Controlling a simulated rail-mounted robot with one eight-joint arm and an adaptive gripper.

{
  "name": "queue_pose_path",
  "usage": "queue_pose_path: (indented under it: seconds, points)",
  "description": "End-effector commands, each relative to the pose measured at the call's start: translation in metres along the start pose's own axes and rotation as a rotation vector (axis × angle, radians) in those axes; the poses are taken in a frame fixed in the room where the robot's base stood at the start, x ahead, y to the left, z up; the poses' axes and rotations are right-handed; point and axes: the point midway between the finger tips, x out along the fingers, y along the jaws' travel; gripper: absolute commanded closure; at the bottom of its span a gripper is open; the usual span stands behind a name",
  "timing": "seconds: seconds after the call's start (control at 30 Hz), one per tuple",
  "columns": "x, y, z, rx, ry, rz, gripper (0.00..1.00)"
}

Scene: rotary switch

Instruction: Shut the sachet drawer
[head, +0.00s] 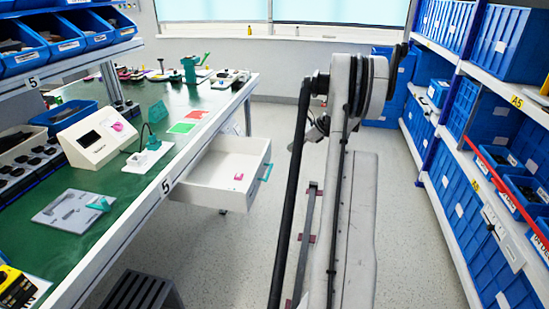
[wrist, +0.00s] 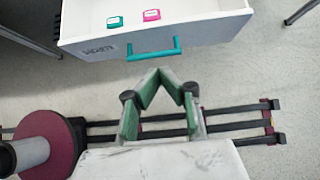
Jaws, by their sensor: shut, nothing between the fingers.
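The white sachet drawer (head: 225,190) stands pulled out from under the green-topped bench in the head view. Its teal handle (head: 265,172) faces right, toward the aisle. In the wrist view the drawer front (wrist: 215,32) spans the top, with a dark label at its left and the teal handle (wrist: 153,53) in the middle. A teal item (wrist: 114,22) and a pink item (wrist: 151,15) lie inside. My gripper (wrist: 159,73) is shut and empty, with its green fingertips just below the handle in the picture; contact cannot be told. My gripper is not clear in the head view.
The green bench (head: 130,185) carries a cream device (head: 97,137), small fixtures and trays. Shelves with blue bins (head: 510,130) line the right side. A dark slatted stool (head: 143,290) stands by the bench's near end. The floor between drawer and my arm is clear.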

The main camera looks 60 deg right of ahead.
Motion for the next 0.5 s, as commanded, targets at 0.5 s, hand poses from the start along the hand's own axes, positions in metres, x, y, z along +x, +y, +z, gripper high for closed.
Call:
queue_pose_path:
  seconds: [0.5]
  points:
    - [0.065,-0.002,-0.005,0.011,-0.004,0.0,1.0]
